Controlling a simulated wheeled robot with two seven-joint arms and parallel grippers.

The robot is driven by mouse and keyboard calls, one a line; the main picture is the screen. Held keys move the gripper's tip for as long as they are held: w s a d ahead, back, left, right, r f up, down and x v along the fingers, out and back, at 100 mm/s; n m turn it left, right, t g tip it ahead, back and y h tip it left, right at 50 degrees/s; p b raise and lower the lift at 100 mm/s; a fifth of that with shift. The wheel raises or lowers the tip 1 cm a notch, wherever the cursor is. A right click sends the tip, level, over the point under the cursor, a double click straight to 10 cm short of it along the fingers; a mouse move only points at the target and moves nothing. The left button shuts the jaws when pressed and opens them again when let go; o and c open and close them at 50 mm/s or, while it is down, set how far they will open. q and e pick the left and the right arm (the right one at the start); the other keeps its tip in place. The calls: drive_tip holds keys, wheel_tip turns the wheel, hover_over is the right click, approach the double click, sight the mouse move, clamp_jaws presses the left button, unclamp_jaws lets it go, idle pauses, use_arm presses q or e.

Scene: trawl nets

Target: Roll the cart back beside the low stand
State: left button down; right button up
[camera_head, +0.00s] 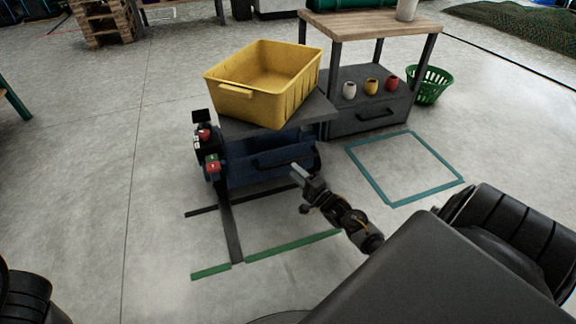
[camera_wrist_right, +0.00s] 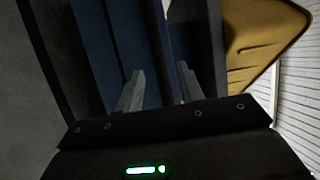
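The cart (camera_head: 240,168) is blue with a dark top and carries a yellow bin (camera_head: 262,85). A dark handle (camera_head: 285,160) runs across its near face. A wooden-topped stand (camera_head: 370,24), which I take to be the low stand, is behind it to the right. My right gripper (camera_head: 297,173) is at the cart's near face, close to the handle. In the right wrist view its two fingers (camera_wrist_right: 160,90) are apart, with the blue face beyond them. I cannot tell whether the handle lies between them. My left gripper is out of view; only black arm parts show at lower left.
A teal floor outline (camera_head: 405,166) is empty, right of the cart. Green tape (camera_head: 293,246) and dark strips (camera_head: 232,235) lie before the cart. Small cups (camera_head: 371,87) stand on the stand's lower shelf; a green basket (camera_head: 430,85) is beside it.

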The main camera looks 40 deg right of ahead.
sight(286, 163)
drive_tip(key=shift+w+a+r+b, duration=0.15)
drive_tip(key=shift+w+b, duration=0.25)
drive_tip(key=shift+w, duration=0.55)
drive_tip(key=shift+w+d+r+b, duration=0.15)
drive_tip(key=shift+w+b, duration=0.25)
drive_tip(key=shift+w, duration=0.5)
drive_tip(key=shift+w+a+r+b, duration=0.2)
drive_tip(key=shift+w+b, duration=0.2)
drive_tip(key=shift+w, duration=0.55)
drive_tip(key=shift+c, duration=0.4)
